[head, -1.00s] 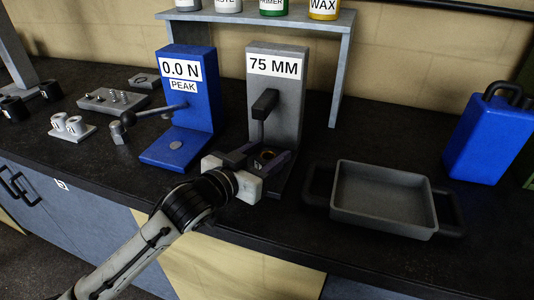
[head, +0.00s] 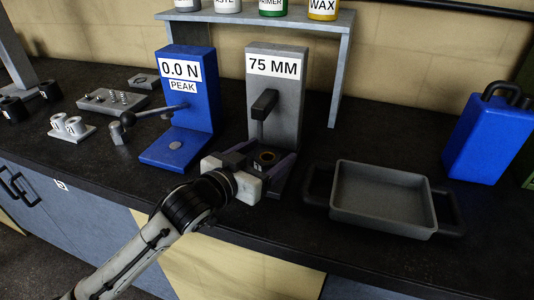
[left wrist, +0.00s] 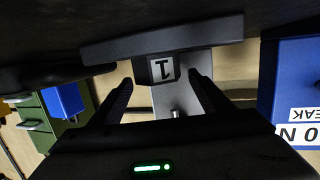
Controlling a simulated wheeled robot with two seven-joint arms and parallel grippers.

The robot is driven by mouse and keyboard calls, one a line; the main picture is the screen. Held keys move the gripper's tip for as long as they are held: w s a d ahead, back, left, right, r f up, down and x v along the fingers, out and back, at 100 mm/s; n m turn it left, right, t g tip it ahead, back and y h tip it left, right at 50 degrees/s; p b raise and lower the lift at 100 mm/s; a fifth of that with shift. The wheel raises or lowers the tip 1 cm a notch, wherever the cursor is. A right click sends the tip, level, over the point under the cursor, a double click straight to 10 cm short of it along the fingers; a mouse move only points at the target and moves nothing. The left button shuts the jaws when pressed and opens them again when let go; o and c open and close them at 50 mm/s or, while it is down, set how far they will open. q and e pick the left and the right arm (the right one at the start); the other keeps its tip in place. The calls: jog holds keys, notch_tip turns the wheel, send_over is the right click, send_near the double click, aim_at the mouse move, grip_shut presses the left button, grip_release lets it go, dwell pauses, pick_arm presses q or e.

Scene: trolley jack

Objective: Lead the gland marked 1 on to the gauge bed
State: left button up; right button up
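The gland marked 1 (head: 266,157) is a small dark piece with a white label and a brownish ring in its top. It stands upright on the base of the grey gauge (head: 288,95) labelled 75 MM, below its dark lever. In the left wrist view, which is upside down, the gland (left wrist: 162,69) shows its 1 and meets the dark slab of the gauge bed (left wrist: 105,50). My left gripper (head: 258,165) is open, its fingers apart on either side in front of the gland. It also shows in the left wrist view (left wrist: 163,88). My right gripper is out of view.
A blue force stand (head: 190,95) reading 0.0 N is left of the gauge. White numbered pieces (head: 67,126) and a grey pegged block (head: 112,101) are at left.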

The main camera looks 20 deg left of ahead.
pick_arm(q)
jog(key=shift+f, duration=0.25)
jog(key=shift+s+a, duration=0.1)
jog(key=shift+s, duration=0.35)
jog(key=v, duration=0.6)
jog(key=b+v, duration=0.1)
jog(key=v, duration=0.2)
jog(key=shift+s+r, duration=0.2)
jog(key=shift+r, duration=0.15)
